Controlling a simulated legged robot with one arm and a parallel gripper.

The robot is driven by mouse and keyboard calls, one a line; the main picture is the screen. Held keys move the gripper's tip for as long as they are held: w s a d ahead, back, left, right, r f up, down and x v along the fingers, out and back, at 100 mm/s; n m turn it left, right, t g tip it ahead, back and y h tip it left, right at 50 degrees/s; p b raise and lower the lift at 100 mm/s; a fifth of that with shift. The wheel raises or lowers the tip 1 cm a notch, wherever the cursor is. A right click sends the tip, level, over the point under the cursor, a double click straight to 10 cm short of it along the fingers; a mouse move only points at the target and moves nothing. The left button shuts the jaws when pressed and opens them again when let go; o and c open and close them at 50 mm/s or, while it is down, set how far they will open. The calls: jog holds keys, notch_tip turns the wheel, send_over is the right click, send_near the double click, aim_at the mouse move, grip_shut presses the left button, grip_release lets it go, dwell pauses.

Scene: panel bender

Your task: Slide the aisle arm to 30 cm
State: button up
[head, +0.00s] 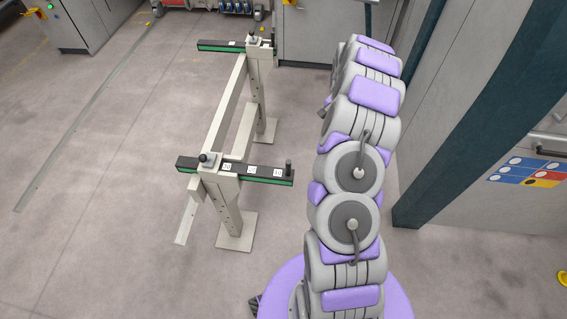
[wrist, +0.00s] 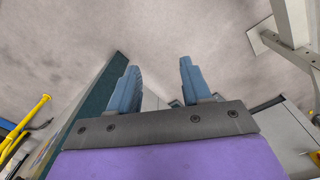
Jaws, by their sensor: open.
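A pale two-post stand carries two dark arms edged in green. The nearer arm (head: 255,172) has several white number labels, too small to read surely, and an upright dark peg (head: 288,166) at its right end. A clamp knob (head: 207,158) sits over its left part, at the post. The farther arm (head: 222,46) has its own knob (head: 252,38). Which one is the aisle arm is not marked. My gripper (wrist: 157,80) is open and empty in the wrist view, its two blue fingers apart. In the head view my arm's links hide it.
A pale rail (head: 226,98) links the posts, which stand on foot plates (head: 237,230). Grey machine cabinets (head: 320,40) stand behind and a dark-edged panel (head: 465,120) at right. A flat strip (head: 85,110) lies on the left floor. Floor left of the stand is mostly clear.

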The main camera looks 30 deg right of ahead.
jog(key=a+r+g+y, duration=0.1)
jog(key=a+r+y, duration=0.35)
jog(key=a, duration=0.95)
jog(key=b, duration=0.4)
send_near(287, 175)
jog(key=shift+m+g, duration=0.3)
jog(key=a+f, duration=0.2)
jog(key=f, duration=0.1)
jog(key=a+f, duration=0.1)
jog(key=shift+s+a+f, duration=0.2)
jog(key=shift+s+f, duration=0.05)
jog(key=shift+f, duration=0.1)
grip_shut()
